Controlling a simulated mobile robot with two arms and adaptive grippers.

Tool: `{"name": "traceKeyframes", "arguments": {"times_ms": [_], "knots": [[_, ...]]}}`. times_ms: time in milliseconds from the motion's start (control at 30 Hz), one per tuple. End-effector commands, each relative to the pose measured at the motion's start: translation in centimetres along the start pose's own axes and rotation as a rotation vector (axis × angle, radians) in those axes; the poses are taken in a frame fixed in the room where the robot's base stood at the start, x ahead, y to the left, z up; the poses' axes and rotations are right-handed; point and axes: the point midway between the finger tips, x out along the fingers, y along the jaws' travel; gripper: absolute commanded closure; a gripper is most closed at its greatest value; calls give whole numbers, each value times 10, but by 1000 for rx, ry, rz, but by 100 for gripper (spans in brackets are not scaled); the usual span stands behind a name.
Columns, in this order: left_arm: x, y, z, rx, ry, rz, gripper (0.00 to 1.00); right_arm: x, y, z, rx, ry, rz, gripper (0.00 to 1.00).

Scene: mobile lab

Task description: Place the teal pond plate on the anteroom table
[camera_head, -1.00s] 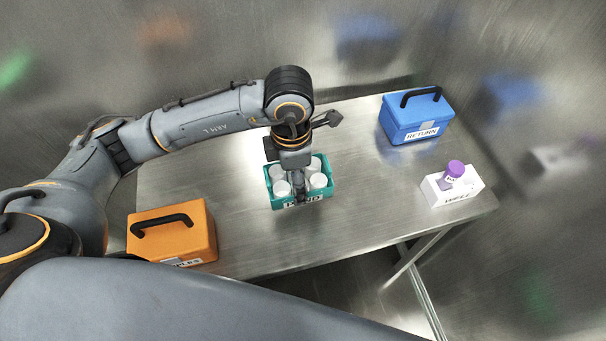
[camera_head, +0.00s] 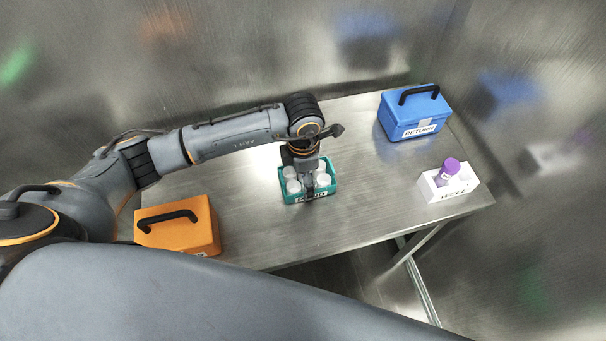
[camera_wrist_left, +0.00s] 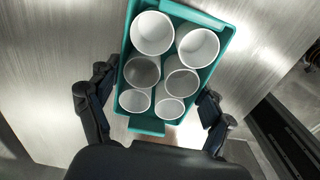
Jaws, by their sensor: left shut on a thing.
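The teal pond plate (camera_head: 333,181) is a small teal tray with a white label on its front, holding several white cups. It is over the middle of the metal anteroom table (camera_head: 365,205), low to the top; I cannot tell if it touches. My left gripper (camera_head: 309,188) points down at it and is shut on it. In the left wrist view the plate (camera_wrist_left: 225,45) sits between the two black fingers, with the open cups upright inside. My arm hides part of the plate in the head view. My right gripper is out of view.
An orange box (camera_head: 190,235) with a black handle stands at the table's near left. A blue RETURN box (camera_head: 412,122) stands at the back right. A white holder (camera_head: 451,190) with a purple-capped item (camera_head: 449,167) is near the right edge. Bare tabletop lies between them.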

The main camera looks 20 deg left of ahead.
Motion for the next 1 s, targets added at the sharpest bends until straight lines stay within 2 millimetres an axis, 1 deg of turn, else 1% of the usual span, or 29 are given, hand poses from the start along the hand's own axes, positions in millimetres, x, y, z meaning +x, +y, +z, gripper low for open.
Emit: {"name": "traceKeyframes", "arguments": {"times_ms": [67,100,200,533,633,667,767,867,1000], "knots": [[3,0,0,0,0,1,54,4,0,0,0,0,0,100],[4,0,0,0,0,0,18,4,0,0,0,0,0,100],[2,0,0,0,1,0,0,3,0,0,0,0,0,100],[2,0,0,-1,0,0,0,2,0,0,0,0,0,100],[-3,0,0,-1,0,0,0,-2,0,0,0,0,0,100],[-4,0,0,0,-1,1,0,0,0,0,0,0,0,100],[-17,2,1,1,-4,4,0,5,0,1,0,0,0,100],[-37,2,1,2,-5,5,0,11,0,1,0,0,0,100],[-68,2,1,2,-4,6,0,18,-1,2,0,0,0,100]]}}
